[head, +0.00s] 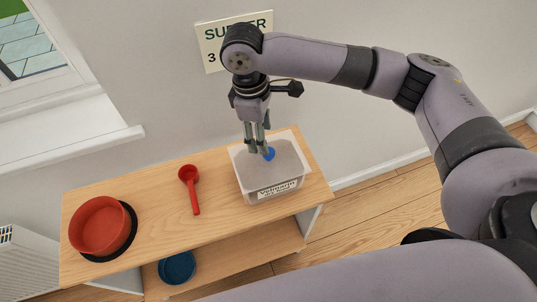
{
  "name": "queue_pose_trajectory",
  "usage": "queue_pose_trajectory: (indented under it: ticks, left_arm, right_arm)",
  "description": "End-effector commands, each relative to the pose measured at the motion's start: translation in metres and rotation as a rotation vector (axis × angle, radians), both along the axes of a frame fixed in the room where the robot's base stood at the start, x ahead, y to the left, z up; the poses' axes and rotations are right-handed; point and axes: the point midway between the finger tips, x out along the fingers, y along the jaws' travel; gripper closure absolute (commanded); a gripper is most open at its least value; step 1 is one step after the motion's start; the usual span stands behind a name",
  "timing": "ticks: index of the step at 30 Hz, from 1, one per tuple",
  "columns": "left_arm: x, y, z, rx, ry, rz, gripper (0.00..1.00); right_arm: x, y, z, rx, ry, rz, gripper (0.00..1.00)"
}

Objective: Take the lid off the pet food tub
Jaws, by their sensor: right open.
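The pet food tub (270,190) is a translucent box with a printed label on its front. It stands near the right end of the wooden shelf top. Its pale lid (284,158) lies on the tub and has a blue knob (269,154). My right gripper (259,151) points down over the lid, with its fingertips at the knob. It is open, and part of the knob is hidden behind a finger. I cannot tell whether a finger touches the knob. My left gripper is not in view.
A red scoop (190,185) lies left of the tub on the wooden shelf top (150,196). A red bowl (100,226) sits on a dark mat at the left end. A blue bowl (177,268) is on the lower shelf. A sign (212,35) hangs on the wall behind.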

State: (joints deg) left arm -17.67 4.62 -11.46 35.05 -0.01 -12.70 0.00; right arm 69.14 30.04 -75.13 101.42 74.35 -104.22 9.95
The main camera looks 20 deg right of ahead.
Motion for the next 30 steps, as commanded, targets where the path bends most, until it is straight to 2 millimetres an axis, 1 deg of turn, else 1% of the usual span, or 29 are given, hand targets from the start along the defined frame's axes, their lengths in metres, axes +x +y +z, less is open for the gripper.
queue_pose_trajectory:
  ticks: [1, 3, 8, 11, 15, 19, 22, 28, 30]
  left_arm:
    - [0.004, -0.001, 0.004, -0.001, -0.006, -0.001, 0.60]
    - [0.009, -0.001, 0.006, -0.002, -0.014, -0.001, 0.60]
    - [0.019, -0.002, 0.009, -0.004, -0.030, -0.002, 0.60]
    - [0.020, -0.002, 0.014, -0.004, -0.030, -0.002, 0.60]
    - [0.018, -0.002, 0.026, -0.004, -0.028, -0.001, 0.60]
    - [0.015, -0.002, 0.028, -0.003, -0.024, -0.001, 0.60]
    - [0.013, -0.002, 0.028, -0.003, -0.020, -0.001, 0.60]
    - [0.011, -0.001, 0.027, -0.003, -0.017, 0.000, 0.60]
    - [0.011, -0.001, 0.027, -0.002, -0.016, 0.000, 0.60]
  right_arm:
    - [-0.001, -0.002, -0.007, -0.001, 0.002, -0.002, 0.49]
    - [-0.001, -0.002, -0.017, 0.000, 0.002, -0.002, 0.49]
    - [-0.002, -0.003, -0.028, 0.001, -0.002, -0.001, 0.49]
    - [-0.003, -0.006, -0.035, 0.000, 0.001, -0.001, 0.49]
    - [-0.005, -0.014, -0.054, -0.001, 0.002, -0.002, 0.49]
    - [-0.006, -0.015, -0.072, -0.001, 0.000, -0.001, 0.49]
    - [-0.006, -0.015, -0.078, 0.000, -0.001, 0.000, 0.49]
    - [-0.006, -0.015, -0.079, 0.001, -0.003, 0.001, 0.49]
    - [-0.006, -0.015, -0.079, 0.001, -0.003, 0.001, 0.53]
